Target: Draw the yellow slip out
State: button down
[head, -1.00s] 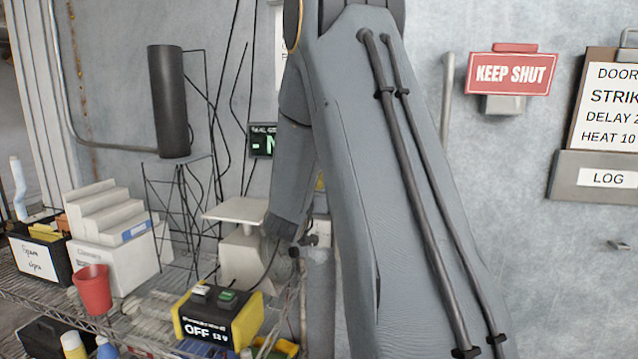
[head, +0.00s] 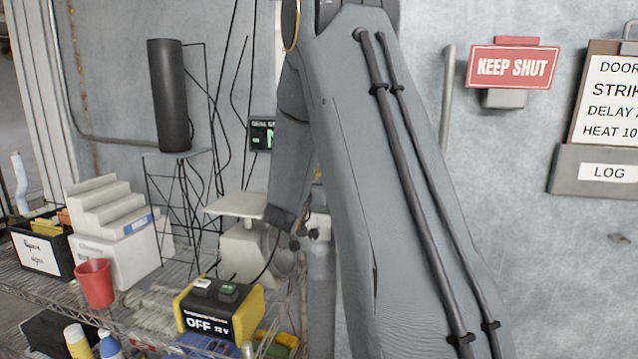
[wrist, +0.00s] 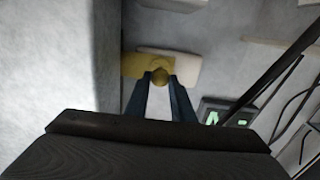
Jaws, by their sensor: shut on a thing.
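The yellow slip (wrist: 133,65) shows in the wrist view as a dull yellow strip with a rounded knob-like part at its right end. A pale, rounded plate (wrist: 182,68) lies beside and behind it against the grey wall. My gripper (wrist: 160,80) has its two dark fingers closed on the yellow knob-like part of the slip. In the head view my arm hides the gripper and most of that spot; only a thin bit of yellow shows at the arm's edge.
A small display with green characters (head: 262,134) is on the wall nearby, with loose dark cables beside it. A wire shelf holds a yellow-black OFF box (head: 212,308), a red cup (head: 95,283) and white boxes. A KEEP SHUT sign (head: 512,67) hangs at right.

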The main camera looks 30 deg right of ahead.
jog(key=w+a+b, duration=0.1)
jog(key=w+a, duration=0.2)
jog(key=shift+w, duration=0.2)
jog(key=c, duration=1.5)
grip_release()
jog(key=shift+s, duration=0.15)
jog(key=b+v, duration=0.3)
jog(key=v, duration=0.4)
jog(key=shift+s+a, duration=0.2)
jog(key=shift+a, duration=0.05)
